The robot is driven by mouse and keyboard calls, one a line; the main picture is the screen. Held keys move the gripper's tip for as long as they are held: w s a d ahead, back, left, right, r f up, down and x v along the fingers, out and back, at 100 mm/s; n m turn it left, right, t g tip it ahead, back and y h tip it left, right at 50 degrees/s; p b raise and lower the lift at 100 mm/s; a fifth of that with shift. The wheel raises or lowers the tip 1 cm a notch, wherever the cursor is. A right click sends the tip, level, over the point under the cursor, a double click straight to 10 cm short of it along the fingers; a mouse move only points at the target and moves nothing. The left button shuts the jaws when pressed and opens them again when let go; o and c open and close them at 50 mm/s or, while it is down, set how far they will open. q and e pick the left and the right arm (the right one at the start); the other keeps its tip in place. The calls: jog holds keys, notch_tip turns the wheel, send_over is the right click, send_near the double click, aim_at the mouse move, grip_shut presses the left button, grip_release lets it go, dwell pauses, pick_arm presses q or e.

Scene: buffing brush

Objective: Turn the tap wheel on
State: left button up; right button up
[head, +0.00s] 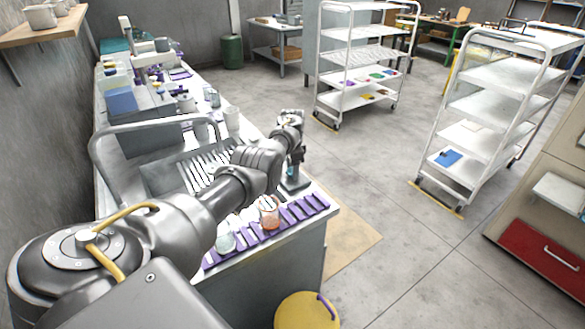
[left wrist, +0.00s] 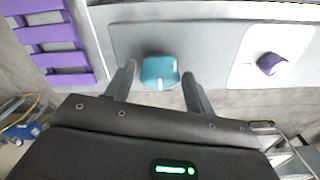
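A teal faceted knob (left wrist: 160,72), which may be the tap wheel, shows in the left wrist view on a grey plate (left wrist: 128,40). A small teal part (head: 291,172) also shows in the head view, below my left gripper (head: 294,155) near the bench's right corner. My left gripper (left wrist: 158,88) is open in the left wrist view, with one finger on each side of the teal knob. Gaps show between the knob and both fingers. The rest of any tap is hidden. My right gripper is in neither view.
A purple knob (left wrist: 272,64) sits on a white plate to the right. A purple slotted rack (head: 300,210) and glass jars (head: 269,215) stand on the bench's front edge. A yellow bucket (head: 306,312) stands on the floor. White shelf carts (head: 490,105) stand beyond open floor.

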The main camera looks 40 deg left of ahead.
pick_arm(q)
jog(key=c, duration=0.7)
jog(key=shift+o, duration=0.2)
jog(key=shift+n, duration=0.4)
jog(key=n, duration=0.2)
jog(key=shift+n, duration=0.4)
jog(key=n, duration=0.3)
jog(key=shift+n, duration=0.3)
jog(key=n, duration=0.5)
jog(key=n+b, duration=0.1)
jog(key=n, duration=0.4)
jog(key=shift+n, duration=0.4)
